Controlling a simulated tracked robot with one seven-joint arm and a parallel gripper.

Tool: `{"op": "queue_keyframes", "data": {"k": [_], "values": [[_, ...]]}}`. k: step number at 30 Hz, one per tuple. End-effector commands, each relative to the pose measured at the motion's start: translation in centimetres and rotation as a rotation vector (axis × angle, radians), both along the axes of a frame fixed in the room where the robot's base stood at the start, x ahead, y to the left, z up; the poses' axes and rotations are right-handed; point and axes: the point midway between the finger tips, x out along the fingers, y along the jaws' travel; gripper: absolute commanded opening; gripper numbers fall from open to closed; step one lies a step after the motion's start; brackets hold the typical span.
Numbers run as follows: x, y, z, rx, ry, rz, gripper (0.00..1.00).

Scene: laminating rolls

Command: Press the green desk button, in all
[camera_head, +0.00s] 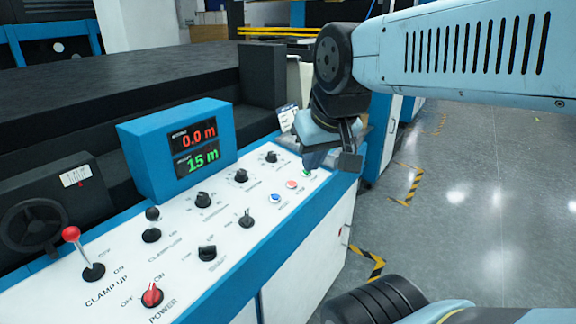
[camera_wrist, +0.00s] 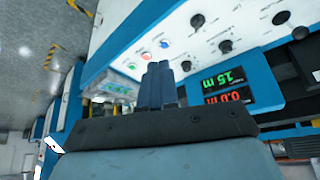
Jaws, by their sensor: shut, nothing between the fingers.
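The green button (camera_head: 307,173) is at the far right end of the white control panel (camera_head: 225,225), in a row with a red button (camera_head: 291,184) and a blue button (camera_head: 274,198). In the wrist view the green button (camera_wrist: 131,66) shows just left of my fingers, with the red (camera_wrist: 145,54) and blue (camera_wrist: 163,43) ones beyond. My gripper (camera_head: 314,160) is shut and empty, low over the panel's far right end by the green button. Its two fingers (camera_wrist: 158,68) lie together in the wrist view. I cannot tell whether they touch the button.
A blue display box (camera_head: 178,148) reading 0.0 m and 15 m stands behind the panel. Several black knobs, a red-topped clamp lever (camera_head: 72,235) and a red power switch (camera_head: 152,294) fill the panel's left and middle. The grey floor at right is open.

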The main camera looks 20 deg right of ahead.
Motion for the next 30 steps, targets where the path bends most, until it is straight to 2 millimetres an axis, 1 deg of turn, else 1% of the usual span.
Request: {"op": "queue_keyframes", "data": {"k": [9, 11, 14, 17, 23, 26, 30], "values": [[0.1, 0.0, 0.0, 0.003, 0.002, -0.003, 0.00], [0.3, 0.1, 0.0, 0.012, 0.009, -0.013, 0.00], [1.1, 0.2, -0.3, 0.049, 0.034, -0.047, 0.00], [2.6, 0.4, -0.7, 0.114, 0.075, -0.109, 0.00], [6.6, 0.6, -1.9, 0.294, 0.165, -0.267, 0.00], [8.9, 0.4, -2.6, 0.390, 0.204, -0.352, 0.00], [12.1, -0.4, -3.6, 0.532, 0.250, -0.471, 0.00]]}}
